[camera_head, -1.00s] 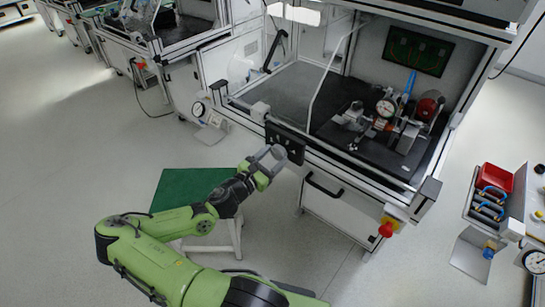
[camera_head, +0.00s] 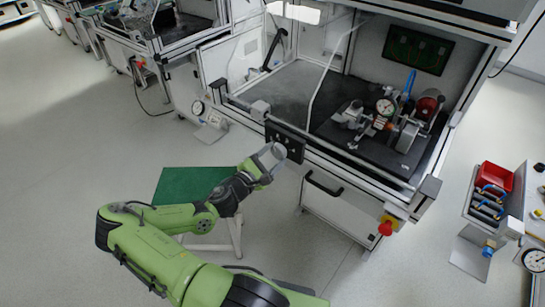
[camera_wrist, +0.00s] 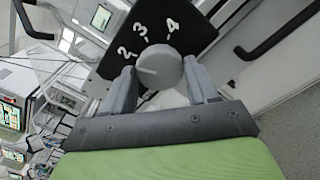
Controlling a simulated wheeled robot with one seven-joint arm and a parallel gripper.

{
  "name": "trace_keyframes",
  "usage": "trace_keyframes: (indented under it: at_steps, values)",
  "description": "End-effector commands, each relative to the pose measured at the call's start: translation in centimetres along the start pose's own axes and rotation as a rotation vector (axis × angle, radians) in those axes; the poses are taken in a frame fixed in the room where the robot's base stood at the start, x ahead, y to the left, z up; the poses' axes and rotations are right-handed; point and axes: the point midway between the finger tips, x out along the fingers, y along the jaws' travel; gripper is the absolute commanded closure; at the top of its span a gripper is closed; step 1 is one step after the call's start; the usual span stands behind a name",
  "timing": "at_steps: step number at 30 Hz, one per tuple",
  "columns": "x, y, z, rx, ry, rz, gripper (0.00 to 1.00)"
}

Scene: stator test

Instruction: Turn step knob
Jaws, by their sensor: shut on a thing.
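The step knob (camera_wrist: 160,68) is a round grey dial on a black panel (camera_wrist: 112,62) with white numerals 2, 3 and 4 along its far side. A pale pointer mark on the knob lies toward the left, near the 2. My gripper (camera_wrist: 162,82) has one finger on each side of the knob and is shut on it. In the head view, my gripper (camera_head: 272,155) is at the black panel (camera_head: 288,141) on the front of the test bench, and the knob is hidden there behind the gripper.
The bench (camera_head: 330,215) has a black handle (camera_head: 324,186) below the panel and a red emergency button (camera_head: 386,228) at lower right. A green-topped stool (camera_head: 185,184) stands under my arm. A tool rack with a red bin (camera_head: 497,178) is at the right.

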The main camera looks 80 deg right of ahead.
Motion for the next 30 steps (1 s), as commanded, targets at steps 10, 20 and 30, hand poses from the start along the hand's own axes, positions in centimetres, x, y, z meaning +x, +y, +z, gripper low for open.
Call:
trace_keyframes:
  at_steps: [10,20,30]
  values:
    - [0.0,-0.1,0.0,0.001,0.0,-0.002,0.4]
    - [0.0,0.0,0.0,0.001,0.0,-0.001,0.16]
    - [-4.6,0.2,-0.1,-0.002,0.007,0.003,0.16]
